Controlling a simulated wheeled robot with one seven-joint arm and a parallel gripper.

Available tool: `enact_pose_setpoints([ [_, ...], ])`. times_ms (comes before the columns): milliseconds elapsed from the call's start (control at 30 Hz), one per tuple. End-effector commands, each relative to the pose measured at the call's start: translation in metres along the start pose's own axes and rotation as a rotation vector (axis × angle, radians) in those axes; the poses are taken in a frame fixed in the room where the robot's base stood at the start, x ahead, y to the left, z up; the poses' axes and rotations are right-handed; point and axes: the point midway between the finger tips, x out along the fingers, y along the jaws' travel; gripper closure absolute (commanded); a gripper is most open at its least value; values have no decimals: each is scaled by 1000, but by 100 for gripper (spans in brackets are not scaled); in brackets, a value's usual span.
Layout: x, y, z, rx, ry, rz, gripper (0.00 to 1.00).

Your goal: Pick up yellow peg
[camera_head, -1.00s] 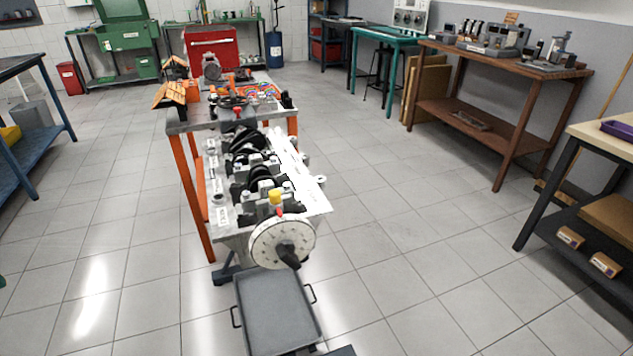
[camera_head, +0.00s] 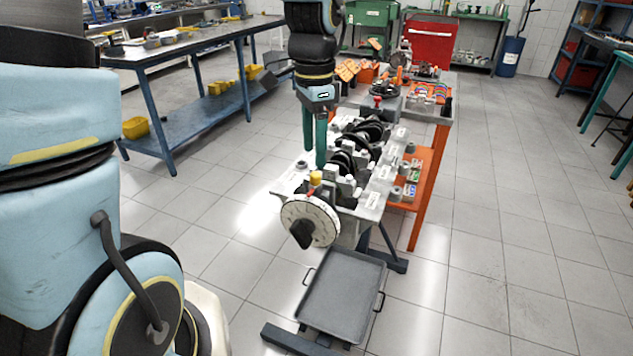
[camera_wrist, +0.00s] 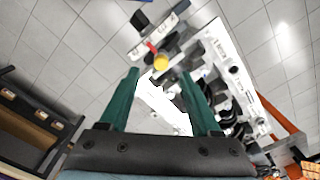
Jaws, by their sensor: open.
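The yellow peg (camera_head: 316,178) stands at the front end of the engine block (camera_head: 372,204), just above the round white dial disc (camera_head: 309,220). In the wrist view the yellow peg (camera_wrist: 161,62) shows as a small round top, a little beyond and between my fingertips. My gripper (camera_head: 314,148) hangs over the left side of the block with its green fingers pointing down. In the wrist view my gripper (camera_wrist: 162,78) is open, with its fingers apart and nothing held between them.
A grey tray (camera_head: 343,300) lies low in front of the block. Crankshaft parts (camera_head: 350,150) stand along the block behind the peg. An orange-legged table (camera_head: 427,180) adjoins it. A blue workbench (camera_head: 200,42) stands at the left. The tiled floor to the right is clear.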

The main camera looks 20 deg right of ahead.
Motion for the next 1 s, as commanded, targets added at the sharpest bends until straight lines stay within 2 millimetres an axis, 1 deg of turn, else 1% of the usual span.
enact_pose_setpoints([
  [167,11,0,-1,-1,-2,2,36],
  [400,44,-1,-4,-2,-3,2,36],
  [500,53,-1,-4,-2,-1,0,36],
  [600,57,-1,-4,-2,0,0,36],
  [767,57,-1,-4,-3,1,-1,36],
  [867,57,-1,-4,-3,1,-1,45],
  [1000,56,-1,-4,-3,1,-1,61],
])
